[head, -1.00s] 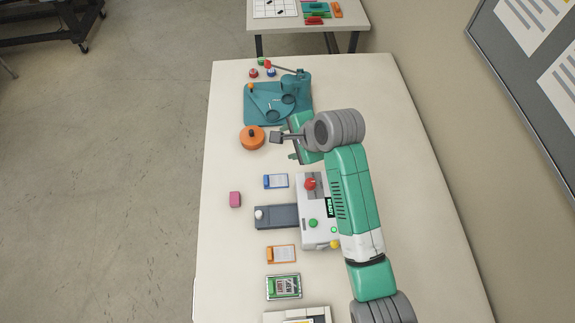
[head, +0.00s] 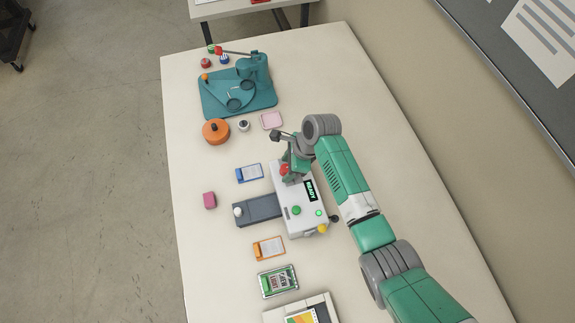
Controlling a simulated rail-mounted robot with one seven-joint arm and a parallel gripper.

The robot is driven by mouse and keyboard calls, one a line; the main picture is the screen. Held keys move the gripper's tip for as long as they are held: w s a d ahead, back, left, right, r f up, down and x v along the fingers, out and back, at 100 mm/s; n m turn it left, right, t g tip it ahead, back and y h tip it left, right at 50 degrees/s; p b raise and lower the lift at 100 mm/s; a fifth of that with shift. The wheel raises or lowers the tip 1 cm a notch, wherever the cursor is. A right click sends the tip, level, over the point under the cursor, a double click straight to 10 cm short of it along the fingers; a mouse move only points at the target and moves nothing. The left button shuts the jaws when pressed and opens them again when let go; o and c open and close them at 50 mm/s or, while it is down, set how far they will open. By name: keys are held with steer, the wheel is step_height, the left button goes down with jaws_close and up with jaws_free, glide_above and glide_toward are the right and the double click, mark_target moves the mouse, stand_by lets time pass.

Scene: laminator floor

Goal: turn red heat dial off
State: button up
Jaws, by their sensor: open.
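The red heat dial (head: 284,170) sits on the far end of the top of a white laminator (head: 306,217). The laminator has a green button (head: 296,210), a lit green lamp (head: 319,213), a yellow knob (head: 322,229) and a dark display (head: 311,190) with green text that looks like READY. My gripper (head: 291,172) is open and low over the dial end of the laminator, right at the dial. It hides part of the dial. I cannot tell whether the fingers touch the dial or stand around it.
A grey feed tray (head: 259,209) juts left from the laminator. Blue (head: 249,173) and orange (head: 268,247) card holders lie on either side of it. An orange round pot (head: 215,131), a pink tray (head: 271,120) and a teal fixture (head: 238,92) stand farther back. The table's left strip is mostly clear.

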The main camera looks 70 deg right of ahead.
steer(key=c, duration=1)
steer(key=shift+o, duration=0.2)
steer(key=shift+w+r, duration=0.1)
steer(key=shift+p, duration=0.3)
steer(key=shift+r+n+y+p, duration=0.1)
steer(key=shift+n+y+p, duration=0.25)
steer(key=shift+n, duration=0.35)
steer(key=n, duration=0.2)
steer(key=shift+w+d+n+g+y, duration=0.1)
steer(key=shift+n+g+y, duration=0.2)
steer(key=shift+y, duration=0.05)
steer(key=n, duration=0.1)
steer(key=n+g+b, duration=0.1)
steer(key=n, duration=0.1)
steer(key=n+y, duration=0.1)
steer(key=shift+w+d+f, duration=0.1)
steer(key=shift+f, duration=0.15)
steer(key=shift+n+g+y+b, duration=0.3)
steer(key=shift+n+g+b, duration=0.6)
steer(key=shift+n, duration=1)
